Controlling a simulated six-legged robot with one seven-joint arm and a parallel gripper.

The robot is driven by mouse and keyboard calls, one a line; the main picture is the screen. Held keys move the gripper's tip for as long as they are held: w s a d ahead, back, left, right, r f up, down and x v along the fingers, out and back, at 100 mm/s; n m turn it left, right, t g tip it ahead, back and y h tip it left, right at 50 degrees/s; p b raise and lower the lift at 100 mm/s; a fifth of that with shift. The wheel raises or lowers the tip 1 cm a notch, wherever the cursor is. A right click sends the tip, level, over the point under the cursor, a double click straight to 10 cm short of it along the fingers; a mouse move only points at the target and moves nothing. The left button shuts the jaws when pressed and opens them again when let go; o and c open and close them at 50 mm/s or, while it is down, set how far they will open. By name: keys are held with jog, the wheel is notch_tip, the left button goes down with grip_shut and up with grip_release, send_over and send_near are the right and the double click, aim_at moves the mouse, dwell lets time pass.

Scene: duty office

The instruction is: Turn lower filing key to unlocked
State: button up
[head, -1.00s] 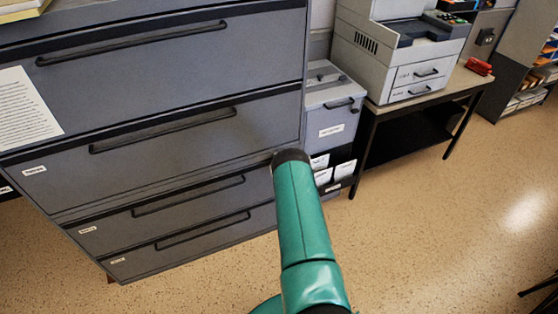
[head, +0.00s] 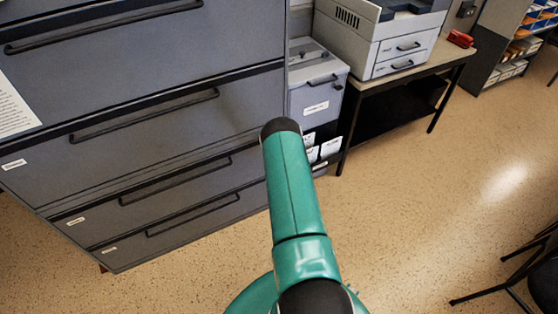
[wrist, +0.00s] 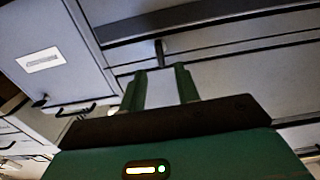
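A large grey filing cabinet (head: 150,118) with several wide drawers and dark bar handles fills the left of the head view. My green arm reaches toward its right end, and my gripper is hidden there. In the wrist view my gripper (wrist: 160,72) shows two green fingers apart with nothing between them. They point at a grey drawer front (wrist: 225,62). A small dark peg (wrist: 160,52) stands just beyond the gap between the fingers; I cannot tell whether it is the key or part of a handle. No key is clearly visible in the head view.
A small grey cabinet (head: 317,98) stands right of the filing cabinet; it also shows in the wrist view (wrist: 43,60). A printer (head: 390,40) sits on a table (head: 437,64). A dark chair (head: 540,285) is at lower right. The speckled floor between is clear.

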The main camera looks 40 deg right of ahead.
jog(key=v, duration=0.5)
jog(key=shift+s, duration=0.2)
